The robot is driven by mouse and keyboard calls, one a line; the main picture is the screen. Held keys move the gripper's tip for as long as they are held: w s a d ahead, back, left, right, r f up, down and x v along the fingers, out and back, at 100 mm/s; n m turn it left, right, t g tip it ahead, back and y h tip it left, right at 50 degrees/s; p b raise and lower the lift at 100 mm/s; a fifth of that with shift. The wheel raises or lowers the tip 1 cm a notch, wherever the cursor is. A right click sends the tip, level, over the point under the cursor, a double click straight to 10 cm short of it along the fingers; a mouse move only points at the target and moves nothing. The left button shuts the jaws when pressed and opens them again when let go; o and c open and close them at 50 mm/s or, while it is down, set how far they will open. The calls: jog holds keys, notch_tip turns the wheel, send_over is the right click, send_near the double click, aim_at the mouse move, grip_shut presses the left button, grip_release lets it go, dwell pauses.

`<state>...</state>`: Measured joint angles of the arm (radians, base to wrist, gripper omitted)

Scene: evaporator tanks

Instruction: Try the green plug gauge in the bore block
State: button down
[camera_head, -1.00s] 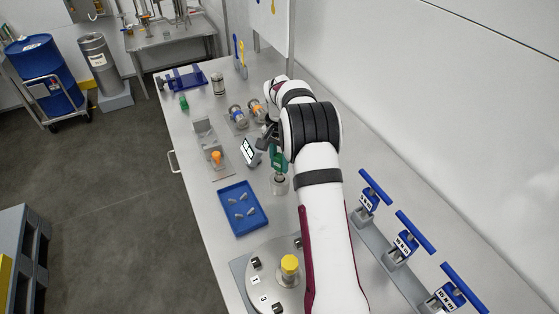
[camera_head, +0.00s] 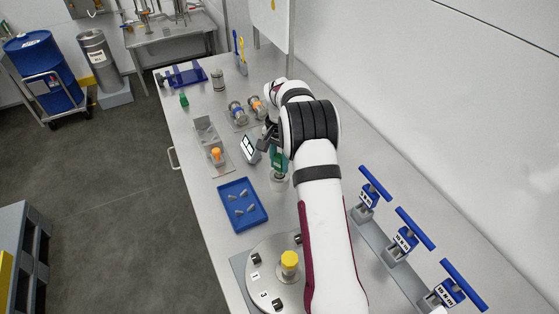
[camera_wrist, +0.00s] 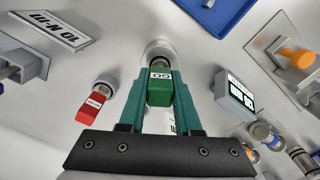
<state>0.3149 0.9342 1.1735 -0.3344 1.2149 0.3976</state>
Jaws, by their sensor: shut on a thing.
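The green plug gauge (camera_wrist: 160,88), labelled GO, is between the two dark green fingers of my gripper (camera_wrist: 159,95) in the wrist view. My gripper is shut on it. A grey round metal piece (camera_wrist: 160,50) is directly beyond the gauge. It also shows below my gripper (camera_head: 278,160) in the head view as a metal cylinder (camera_head: 278,185). I cannot tell for sure whether this is the bore block, or whether the gauge is in its bore. A red gauge (camera_wrist: 94,104) with a grey end is to the left in the wrist view, apart from the fingers.
A digital display (camera_head: 250,148) stands close left of my gripper. A blue tray (camera_head: 231,230) with several small parts is nearer. A grey fixture with an orange knob (camera_head: 216,154) is left. A turntable (camera_head: 257,255) and blue-handled tools (camera_head: 403,240) are in front.

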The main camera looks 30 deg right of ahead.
jog(key=shift+f, duration=1.2)
dwell(0.6)
dwell(0.4)
jog(key=c, duration=0.5)
grip_release()
notch_tip(320, 180, up, 15)
jog(key=shift+f, duration=0.15)
jog(key=s+a+r+n, duration=0.3)
jog(key=s+a+r, duration=0.5)
jog(key=s+a, duration=0.35)
jog(key=s+a+f+n, duration=0.1)
jog(key=s+a+f, duration=0.1)
jog(key=s, duration=0.6)
jog(key=s+a+f+n+y, duration=0.1)
jog(key=s+a, duration=0.2)
jog(key=s, duration=0.5)
jog(key=s+a+f+n, duration=0.1)
jog(key=s+a+f, duration=0.1)
jog(key=s, duration=0.6)
jog(key=shift+s+a+f+y, duration=0.35)
jog(key=shift+a+y, duration=0.05)
jog(key=shift+a, duration=0.05)
